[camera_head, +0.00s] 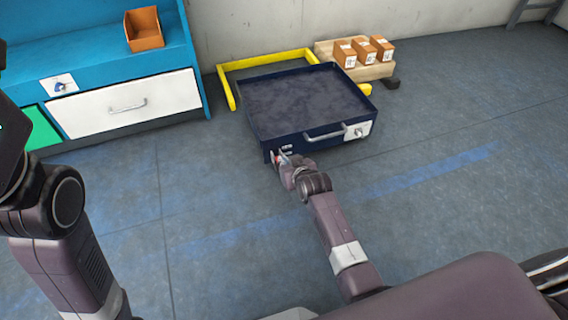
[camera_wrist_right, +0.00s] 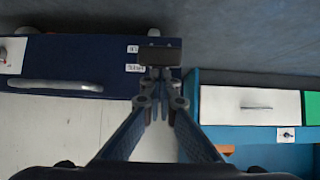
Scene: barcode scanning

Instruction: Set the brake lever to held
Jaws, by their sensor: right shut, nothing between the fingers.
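The brake lever (camera_head: 276,157) shows as a small reddish part at the near left corner of a dark blue cart (camera_head: 288,145), partly hidden by my right gripper (camera_head: 286,162). In the right wrist view, which is upside down, a dark block (camera_wrist_right: 160,55), probably the lever's end, sits at the tips of my right gripper (camera_wrist_right: 159,82). The fingers are closed together with nothing between them. Whether they touch the block I cannot tell. Two small white labels (camera_wrist_right: 134,68) sit beside it, too small to read surely. My left arm is at the left edge; its gripper is out of view.
The cart has a grey handle (camera_head: 325,133) and a white plate with a knob (camera_head: 359,131). A yellow floor frame (camera_head: 226,88) lies behind it, with boxes on a pallet (camera_head: 378,72). A blue bench with a white drawer (camera_head: 130,104) stands left. The floor in front is clear.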

